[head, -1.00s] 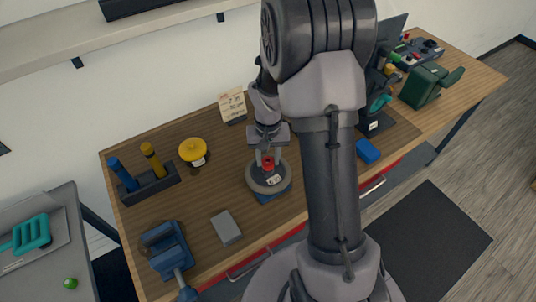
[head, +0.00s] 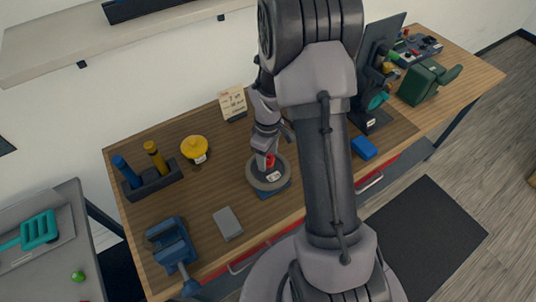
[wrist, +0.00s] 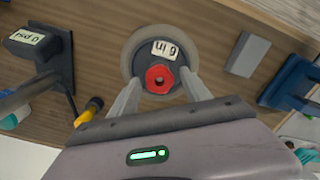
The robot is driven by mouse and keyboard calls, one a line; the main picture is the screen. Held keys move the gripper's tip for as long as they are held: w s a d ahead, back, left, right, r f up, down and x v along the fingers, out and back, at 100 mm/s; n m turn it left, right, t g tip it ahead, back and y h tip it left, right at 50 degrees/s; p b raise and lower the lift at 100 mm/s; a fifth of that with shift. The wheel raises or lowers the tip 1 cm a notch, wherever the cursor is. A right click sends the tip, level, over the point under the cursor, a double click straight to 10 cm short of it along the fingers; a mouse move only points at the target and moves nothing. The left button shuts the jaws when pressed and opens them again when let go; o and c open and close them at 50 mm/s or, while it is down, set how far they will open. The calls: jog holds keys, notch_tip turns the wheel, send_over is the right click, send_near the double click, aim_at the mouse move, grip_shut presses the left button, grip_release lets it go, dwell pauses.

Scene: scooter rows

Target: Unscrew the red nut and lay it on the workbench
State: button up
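The red nut (head: 269,160) sits on a round grey disc (head: 259,183) with a blue base on the wooden workbench (head: 219,177). In the wrist view the nut (wrist: 160,79) has a scalloped rim and a hole in its middle, and a white label lies beside it on the disc (wrist: 133,45). My gripper (head: 266,158) is over the disc at the nut. In the wrist view its fingers (wrist: 160,83) are apart, one on each side of the nut, with small gaps showing. Whether the fingertips reach down to nut height is hard to tell.
A grey block (head: 228,223) and a blue vise (head: 170,244) stand at the front left. A yellow knob-topped item (head: 194,148) and a tool holder (head: 152,182) are at the left. A card (head: 232,102) stands behind. Bare wood lies left of the disc.

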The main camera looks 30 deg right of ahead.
aim_at(268, 160)
notch_tip(268, 160, up, 18)
jog(key=p, duration=0.3)
jog(key=shift+f, duration=0.25)
jog(key=m+b, duration=0.6)
jog(key=m, duration=1.6)
